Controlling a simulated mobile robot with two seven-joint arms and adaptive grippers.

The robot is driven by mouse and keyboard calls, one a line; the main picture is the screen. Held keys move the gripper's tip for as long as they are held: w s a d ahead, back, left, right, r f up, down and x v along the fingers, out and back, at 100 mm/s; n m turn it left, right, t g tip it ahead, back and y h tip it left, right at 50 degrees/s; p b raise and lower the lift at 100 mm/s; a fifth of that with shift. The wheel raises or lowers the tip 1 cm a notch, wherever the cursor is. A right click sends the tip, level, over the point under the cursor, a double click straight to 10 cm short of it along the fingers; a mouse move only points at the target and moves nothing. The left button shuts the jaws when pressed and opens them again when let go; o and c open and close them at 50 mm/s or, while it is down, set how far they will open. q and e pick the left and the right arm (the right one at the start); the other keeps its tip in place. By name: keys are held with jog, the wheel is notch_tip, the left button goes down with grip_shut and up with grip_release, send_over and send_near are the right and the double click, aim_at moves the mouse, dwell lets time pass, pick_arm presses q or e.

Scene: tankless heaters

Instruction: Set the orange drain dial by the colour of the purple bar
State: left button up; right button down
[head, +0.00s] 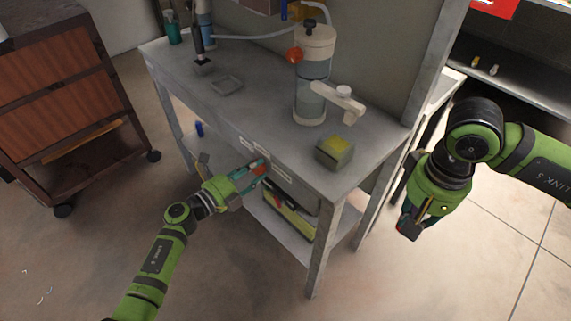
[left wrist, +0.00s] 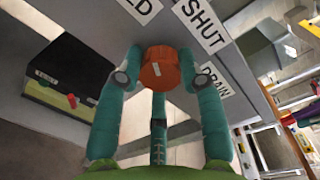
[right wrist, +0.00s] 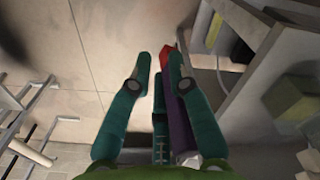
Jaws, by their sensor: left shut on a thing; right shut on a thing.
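The orange drain dial (left wrist: 160,68) sits on the bench's front edge, with a pale mark on its face. My right gripper (head: 410,225) is over open floor to the right of the bench. It is shut on the purple bar (right wrist: 179,125), which has a red end (right wrist: 166,56) near the fingertips. The bar is partly hidden by a finger.
The grey bench (head: 232,108) carries a clear tank (head: 313,92) with a white tap and a green-yellow block (head: 335,151). A black and yellow box (head: 288,212) is below the benchtop. A brown cabinet (head: 60,110) stands at left.

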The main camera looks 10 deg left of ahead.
pick_arm(q)
jog(key=shift+w+a+r+n, duration=0.25)
jog(key=shift+r+n, duration=0.05)
jog(key=shift+r, duration=0.1)
jog(key=o, duration=1.1)
jog(key=shift+c, duration=0.2)
jog(key=shift+o, duration=0.3)
jog(key=shift+f, duration=0.2)
jog(key=shift+s, duration=0.15)
jog(key=v, duration=1.1)
jog(key=shift+s+a, duration=0.25)
jog(key=shift+s, duration=0.1)
jog(key=shift+f, duration=0.15)
